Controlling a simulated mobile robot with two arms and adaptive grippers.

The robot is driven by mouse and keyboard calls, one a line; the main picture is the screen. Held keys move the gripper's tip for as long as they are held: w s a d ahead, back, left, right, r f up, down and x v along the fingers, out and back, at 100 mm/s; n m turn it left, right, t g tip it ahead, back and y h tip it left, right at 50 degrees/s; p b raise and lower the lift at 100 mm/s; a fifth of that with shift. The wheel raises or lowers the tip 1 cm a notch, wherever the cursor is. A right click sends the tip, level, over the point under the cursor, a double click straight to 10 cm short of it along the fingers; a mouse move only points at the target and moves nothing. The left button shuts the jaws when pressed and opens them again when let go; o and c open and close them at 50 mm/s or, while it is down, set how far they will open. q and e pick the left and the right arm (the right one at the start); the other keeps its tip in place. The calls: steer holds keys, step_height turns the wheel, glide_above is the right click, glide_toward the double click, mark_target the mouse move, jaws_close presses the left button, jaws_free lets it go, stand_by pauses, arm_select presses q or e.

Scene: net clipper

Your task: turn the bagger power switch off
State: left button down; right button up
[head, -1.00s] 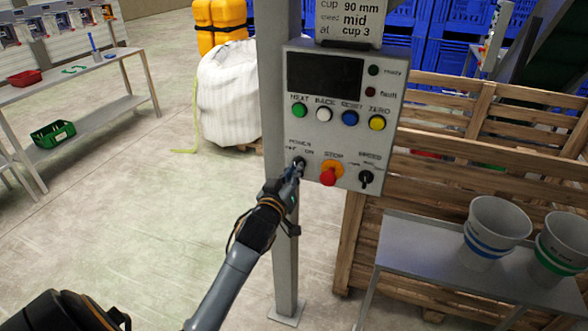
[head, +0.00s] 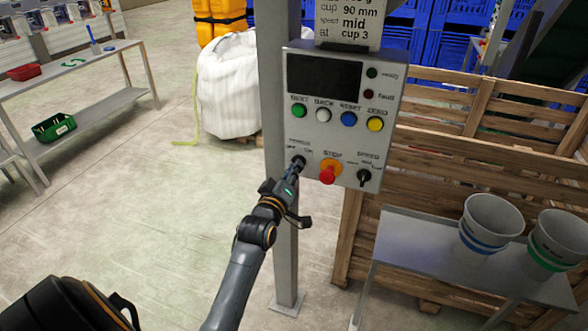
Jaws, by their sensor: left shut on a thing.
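The grey control box (head: 337,135) stands on a post in the middle of the head view. Its black power switch (head: 299,161) is at the lower left of the panel, under a small power label with off and on marks. My left gripper (head: 293,171) reaches up from below and is shut on the power switch knob. The fingers cover part of the knob, so its exact pointing is hard to read. My right gripper is not in view.
A red stop button (head: 327,175) on a yellow base sits just right of the switch, with the black speed knob (head: 364,177) beyond it. Coloured buttons lie above. A small table (head: 420,255) with two cups (head: 490,223) stands at right.

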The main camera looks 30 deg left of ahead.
arm_select(q)
steer(key=c, duration=1.4)
jaws_free()
steer(key=v, duration=1.2)
steer(key=shift+f, duration=0.1)
